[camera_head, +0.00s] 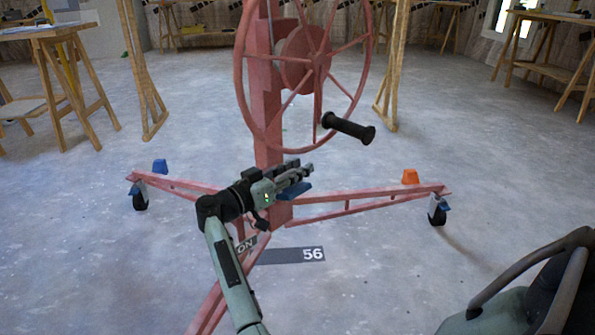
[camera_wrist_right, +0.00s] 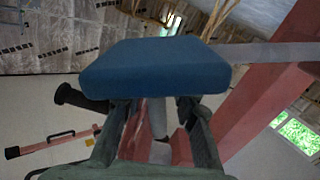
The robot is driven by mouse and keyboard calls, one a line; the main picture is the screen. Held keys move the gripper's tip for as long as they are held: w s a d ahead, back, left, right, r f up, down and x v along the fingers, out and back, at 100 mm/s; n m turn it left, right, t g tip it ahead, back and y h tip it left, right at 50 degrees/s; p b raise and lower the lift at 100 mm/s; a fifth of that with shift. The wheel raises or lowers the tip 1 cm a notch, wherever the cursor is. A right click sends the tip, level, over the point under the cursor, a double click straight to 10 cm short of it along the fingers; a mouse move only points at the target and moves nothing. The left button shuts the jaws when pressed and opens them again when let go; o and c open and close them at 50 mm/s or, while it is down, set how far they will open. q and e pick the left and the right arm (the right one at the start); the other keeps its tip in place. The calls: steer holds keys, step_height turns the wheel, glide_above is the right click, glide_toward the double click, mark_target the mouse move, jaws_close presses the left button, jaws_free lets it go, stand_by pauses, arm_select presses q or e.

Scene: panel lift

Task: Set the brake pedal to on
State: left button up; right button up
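My right gripper (camera_head: 304,178) is in front of the red lift's mast (camera_head: 267,120), low over its legs. A blue pedal-like block (camera_head: 295,190) shows just under its fingers; in the right wrist view the block (camera_wrist_right: 155,68) fills the middle, directly before the fingertips. The two fingers (camera_wrist_right: 152,108) stand apart with a gap between them, and the block is not between them. I cannot tell whether they touch it. A dark plate reading "ON" (camera_head: 246,244) is partly hidden by my arm. A plate reading "56" (camera_head: 312,254) lies to its right. My left gripper is not in view.
The lift's red handwheel (camera_head: 242,90) and black crank handle (camera_head: 348,128) stand above the gripper. Red legs (camera_head: 370,194) spread to casters. Wooden trestles (camera_head: 390,70) stand behind.

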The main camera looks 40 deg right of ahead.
steer(key=shift+d, duration=0.1)
jaws_close()
stand_by(0.6)
